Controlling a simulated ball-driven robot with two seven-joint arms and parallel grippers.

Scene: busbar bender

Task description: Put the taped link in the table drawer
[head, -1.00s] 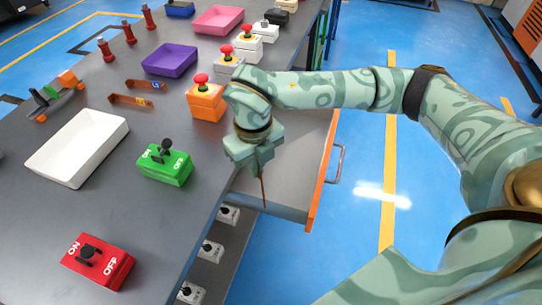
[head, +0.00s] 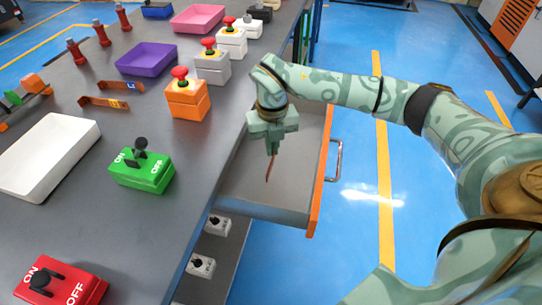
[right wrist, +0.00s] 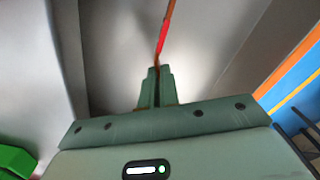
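My right gripper (head: 271,147) points down over the open table drawer (head: 240,186) and is shut on a thin copper link (head: 268,170). The link hangs below the fingers, over the drawer's grey interior. In the right wrist view, the closed fingers (right wrist: 154,73) grip the link's end, and a red band of tape (right wrist: 163,40) shows on it. I cannot tell whether the link touches the drawer floor. The drawer has an orange front (head: 319,185) with a metal handle. My left gripper is not in view.
Two other copper links with blue (head: 130,86) and yellow (head: 113,104) marks lie on the table. An orange box with a red button (head: 187,97) and a green ON/OFF switch (head: 142,172) stand near the table edge.

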